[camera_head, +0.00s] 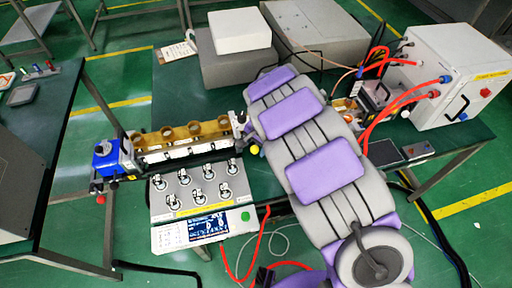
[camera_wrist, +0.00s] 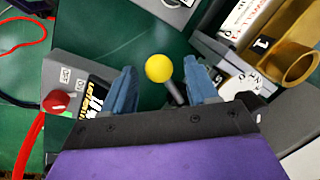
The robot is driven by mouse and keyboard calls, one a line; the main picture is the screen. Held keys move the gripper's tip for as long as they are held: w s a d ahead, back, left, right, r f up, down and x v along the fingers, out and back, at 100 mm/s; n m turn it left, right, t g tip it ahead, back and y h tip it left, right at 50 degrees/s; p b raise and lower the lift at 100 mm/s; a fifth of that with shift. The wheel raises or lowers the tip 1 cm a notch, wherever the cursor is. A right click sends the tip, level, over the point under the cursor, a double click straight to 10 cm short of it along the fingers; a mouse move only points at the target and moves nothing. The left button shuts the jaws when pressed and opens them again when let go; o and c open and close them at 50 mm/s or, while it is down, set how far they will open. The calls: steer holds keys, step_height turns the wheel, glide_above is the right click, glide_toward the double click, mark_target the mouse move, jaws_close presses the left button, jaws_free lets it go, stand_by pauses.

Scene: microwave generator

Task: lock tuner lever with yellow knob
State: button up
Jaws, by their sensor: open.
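The yellow knob (camera_wrist: 159,68) is a small ball on the end of a dark tuner lever (camera_wrist: 177,93). In the wrist view it shows in the gap between the two blue-grey fingers of my gripper (camera_wrist: 162,87), nearer their tips. The fingers are open, with space on both sides of the knob, and no clear contact shows. The depth between knob and fingers is hard to tell. In the head view the yellow knob (camera_head: 254,149) shows at the left edge of my arm, at the right end of the brass tuner assembly (camera_head: 185,131). My arm hides most of the gripper there.
A control panel with several metal toggles (camera_head: 200,184) and a screen (camera_head: 208,224) lies in front of the brass assembly. A blue unit (camera_head: 110,157) is at its left end. A red button (camera_wrist: 57,101) is left of the fingers. Red hoses run from a white cabinet (camera_head: 458,75).

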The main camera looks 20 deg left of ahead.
steer(key=shift+a+f, duration=0.25)
steer(key=shift+f, duration=0.15)
steer(key=shift+d, duration=0.2)
steer(key=shift+c, duration=0.3)
steer(key=shift+d+r, duration=0.1)
steer(key=c, duration=0.3)
jaws_close()
